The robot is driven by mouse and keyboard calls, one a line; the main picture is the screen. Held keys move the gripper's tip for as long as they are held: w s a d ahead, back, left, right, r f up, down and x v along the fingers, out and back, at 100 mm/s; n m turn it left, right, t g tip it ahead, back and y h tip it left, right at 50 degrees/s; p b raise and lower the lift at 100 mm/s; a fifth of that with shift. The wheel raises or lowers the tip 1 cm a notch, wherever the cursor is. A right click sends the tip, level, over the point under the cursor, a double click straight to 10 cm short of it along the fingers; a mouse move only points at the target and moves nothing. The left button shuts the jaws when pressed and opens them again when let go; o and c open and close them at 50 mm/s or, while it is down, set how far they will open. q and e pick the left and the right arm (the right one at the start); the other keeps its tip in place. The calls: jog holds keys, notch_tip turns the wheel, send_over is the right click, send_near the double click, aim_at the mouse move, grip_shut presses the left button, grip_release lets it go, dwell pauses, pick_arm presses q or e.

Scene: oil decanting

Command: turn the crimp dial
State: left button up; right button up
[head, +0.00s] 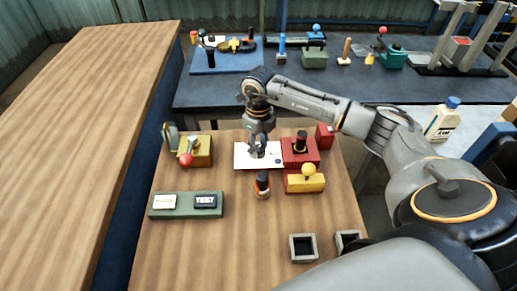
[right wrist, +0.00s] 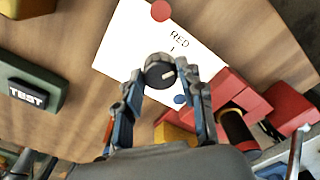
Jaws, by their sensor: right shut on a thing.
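The crimp dial is a dark round knob (right wrist: 158,74) with a pale pointer mark, in the right wrist view. It shows over a white card (head: 243,160) printed "RED 1", with a red dot and a blue dot. The card also shows in the right wrist view (right wrist: 128,40). My right gripper (right wrist: 161,80) has a finger on each side of the knob and is shut on it. In the head view the right gripper (head: 257,151) points down over the card and hides most of the knob. My left gripper is not in view.
A red block (head: 299,157) with a black knob and a yellow block (head: 305,184) with a yellow ball stand close right. A yellow device (head: 201,150) with a red ball lever stands left. A green "TEST" panel (head: 185,213) lies in front-left.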

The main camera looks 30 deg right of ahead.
jog(key=n+b, duration=0.2)
jog(key=n, duration=0.1)
jog(key=shift+f, duration=0.1)
jog(key=shift+n+b, duration=1)
jog(key=shift+n, duration=0.2)
jog(key=shift+r, duration=0.2)
jog(key=o, duration=1.2)
notch_tip(320, 180, up, 12)
jog(key=shift+f, duration=0.1)
